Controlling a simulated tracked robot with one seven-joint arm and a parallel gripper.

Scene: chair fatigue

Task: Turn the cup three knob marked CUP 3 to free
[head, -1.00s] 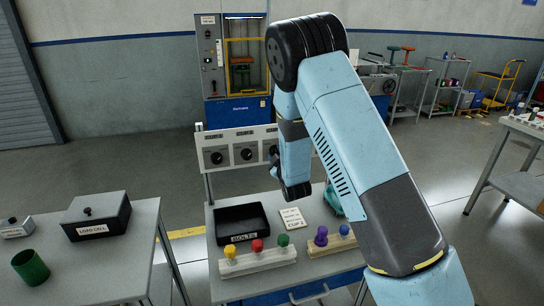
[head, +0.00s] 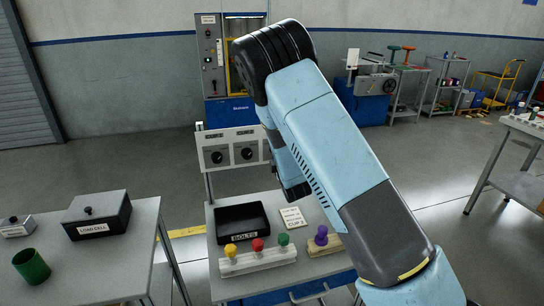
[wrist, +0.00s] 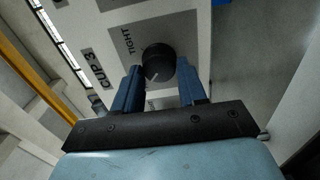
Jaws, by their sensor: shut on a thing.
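The CUP 3 knob (wrist: 158,58) is round and black, on a light panel in the wrist view. Its label CUP 3 (wrist: 97,68) and the word TIGHT (wrist: 132,40) look rotated there. A short white mark shows on the knob's face, on the side towards my gripper and away from TIGHT. My gripper (wrist: 158,78) has its two blue fingers on either side of the knob and is shut on it. Any free marking is hidden. In the head view my arm hides the third knob and the fingertips.
The knob panel (head: 231,134) stands behind a bench, with two other black knobs (head: 217,157) visible. On the bench are a black bolts tray (head: 242,235), a CUP 2 card (head: 293,218) and coloured pegs in a rack (head: 258,262). A side table (head: 110,265) stands left.

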